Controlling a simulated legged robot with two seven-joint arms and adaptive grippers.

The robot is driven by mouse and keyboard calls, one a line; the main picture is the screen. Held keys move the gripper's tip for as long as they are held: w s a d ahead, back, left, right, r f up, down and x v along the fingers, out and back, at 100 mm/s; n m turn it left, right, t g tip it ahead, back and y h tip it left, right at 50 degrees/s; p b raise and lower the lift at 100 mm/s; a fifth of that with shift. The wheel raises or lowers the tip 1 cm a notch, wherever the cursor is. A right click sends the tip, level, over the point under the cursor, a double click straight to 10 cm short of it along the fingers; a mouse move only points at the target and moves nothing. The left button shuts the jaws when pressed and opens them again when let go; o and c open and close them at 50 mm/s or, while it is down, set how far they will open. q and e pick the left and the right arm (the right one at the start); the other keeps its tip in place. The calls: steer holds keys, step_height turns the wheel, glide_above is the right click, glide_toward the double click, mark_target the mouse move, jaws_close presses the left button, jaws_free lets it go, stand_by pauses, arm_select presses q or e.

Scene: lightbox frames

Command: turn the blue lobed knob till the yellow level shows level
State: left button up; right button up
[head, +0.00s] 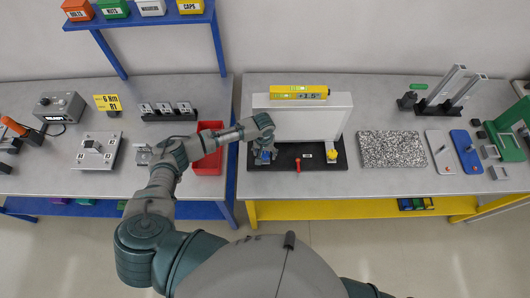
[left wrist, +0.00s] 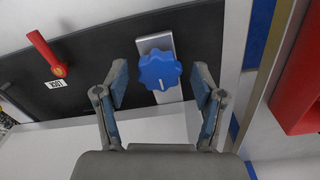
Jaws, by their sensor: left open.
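The blue lobed knob (left wrist: 159,71) sits on a grey metal strip on the dark base plate (left wrist: 110,45), its white index mark pointing toward the gripper. In the head view the knob (head: 265,156) is partly hidden by my left gripper (head: 262,150). In the left wrist view my left gripper (left wrist: 160,90) is open, with one blue-padded finger on each side of the knob's near side; contact does not show. The yellow level (head: 298,92) lies on top of the white panel (head: 310,118), and its display reads +1.5°. My right gripper is out of view.
A red lever (left wrist: 47,53) beside a label stands on the base plate, left of the knob in the wrist view. A yellow knob (head: 332,155) sits at the plate's right end. A red bin (head: 208,160) stands close on the left. A granite-like slab (head: 392,149) lies to the right.

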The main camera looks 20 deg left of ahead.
arm_select(q)
steer(key=c, duration=1.1)
steer(key=shift+c, duration=0.2)
steer(key=shift+m, duration=0.3)
steer(key=m, duration=0.3)
steer(key=shift+s+f+m, duration=0.1)
steer(key=shift+m, duration=0.2)
steer(key=m, duration=0.9)
steer(key=shift+s+m, duration=0.1)
steer(key=shift+m, duration=2.2)
